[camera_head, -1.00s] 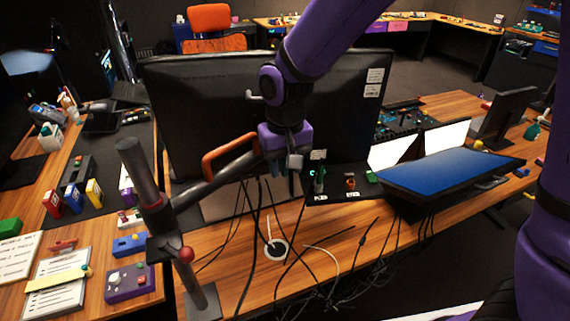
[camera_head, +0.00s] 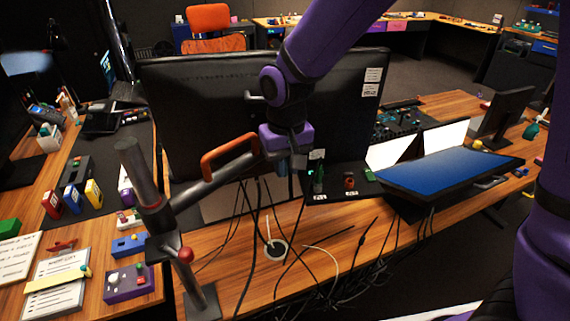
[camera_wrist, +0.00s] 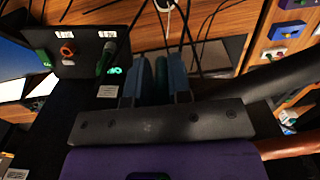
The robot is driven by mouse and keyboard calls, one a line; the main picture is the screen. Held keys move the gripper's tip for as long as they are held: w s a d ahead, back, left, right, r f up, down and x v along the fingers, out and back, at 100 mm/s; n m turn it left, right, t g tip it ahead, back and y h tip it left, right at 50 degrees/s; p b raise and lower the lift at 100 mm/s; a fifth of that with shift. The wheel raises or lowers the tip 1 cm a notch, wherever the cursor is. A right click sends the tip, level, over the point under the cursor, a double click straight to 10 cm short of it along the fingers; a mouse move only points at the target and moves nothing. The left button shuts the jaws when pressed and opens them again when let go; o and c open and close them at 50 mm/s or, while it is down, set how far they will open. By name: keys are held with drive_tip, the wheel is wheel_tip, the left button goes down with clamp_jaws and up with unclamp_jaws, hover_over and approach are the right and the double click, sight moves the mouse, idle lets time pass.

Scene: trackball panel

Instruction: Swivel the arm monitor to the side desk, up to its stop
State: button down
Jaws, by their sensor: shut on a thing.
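The arm monitor (camera_head: 210,105) is a large dark screen seen from behind. A grey jointed arm (camera_head: 205,188) carries it from an upright post (camera_head: 140,172) at left, with an orange handle (camera_head: 228,153) near the arm's end. My gripper (camera_head: 292,158) is low behind the monitor, right of the handle.
A left desk (camera_head: 90,305) holds small boxes, cards and a purple button box (camera_head: 129,283). Loose cables (camera_head: 345,285) cross the middle desk. A small black panel (camera_head: 338,192) with a green glow and a tilted blue screen (camera_head: 450,172) stand at right.

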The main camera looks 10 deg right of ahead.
drive_tip(key=shift+d, duration=0.1)
drive_tip(key=shift+w+d+n, duration=0.25)
drive_tip(key=shift+d+n, duration=0.4)
drive_tip(key=shift+n, duration=0.3)
drive_tip(key=shift+w+d+n, duration=0.3)
drive_tip(key=shift+d+n, duration=0.35)
drive_tip(key=shift+n, duration=0.25)
drive_tip(key=shift+w+d+n, duration=0.25)
drive_tip(key=shift+d+n, duration=0.4)
drive_tip(key=shift+n, duration=0.3)
drive_tip(key=c, duration=1.1)
unclamp_jaws()
drive_tip(key=shift+r, duration=0.1)
wheel_tip(320, 180, up, 11)
drive_tip(key=shift+f, duration=0.15)
